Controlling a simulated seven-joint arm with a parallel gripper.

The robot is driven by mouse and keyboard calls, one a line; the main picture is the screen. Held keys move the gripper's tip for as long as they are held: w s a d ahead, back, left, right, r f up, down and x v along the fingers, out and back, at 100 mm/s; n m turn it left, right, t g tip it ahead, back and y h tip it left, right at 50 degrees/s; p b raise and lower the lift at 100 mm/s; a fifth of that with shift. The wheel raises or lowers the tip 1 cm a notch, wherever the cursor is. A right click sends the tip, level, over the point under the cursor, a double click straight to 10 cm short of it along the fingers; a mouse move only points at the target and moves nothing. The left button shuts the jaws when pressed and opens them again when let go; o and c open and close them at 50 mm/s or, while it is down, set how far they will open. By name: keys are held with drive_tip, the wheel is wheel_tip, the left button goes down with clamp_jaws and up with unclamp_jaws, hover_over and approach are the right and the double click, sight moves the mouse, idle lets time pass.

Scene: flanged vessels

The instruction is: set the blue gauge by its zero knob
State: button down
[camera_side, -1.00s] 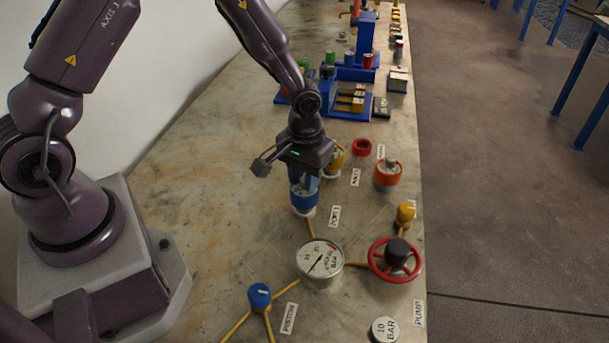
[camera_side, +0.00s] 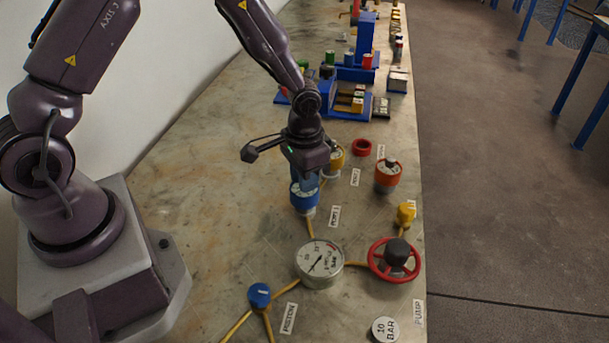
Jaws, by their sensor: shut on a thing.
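The blue gauge (camera_side: 304,197) stands upright on a light fitting at the port labelled PORT 1, in the middle of the bench. My gripper (camera_side: 304,176) points down over it and is shut at its top. The zero knob is hidden between and under my fingers, so I cannot see its setting. The gauge's face shows only in part, and I cannot read it from here.
A large white dial gauge (camera_side: 320,263) and a red handwheel (camera_side: 396,260) stand in front. A blue valve knob (camera_side: 259,295) is at front left.

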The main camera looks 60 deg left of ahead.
drive_tip(key=m, duration=0.6)
drive_tip(key=shift+m, duration=0.3)
drive_tip(key=shift+s, duration=0.1)
idle(0.4)
drive_tip(key=c, duration=1)
unclamp_jaws()
wheel_tip(320, 180, up, 13)
drive_tip(key=shift+f, duration=0.1)
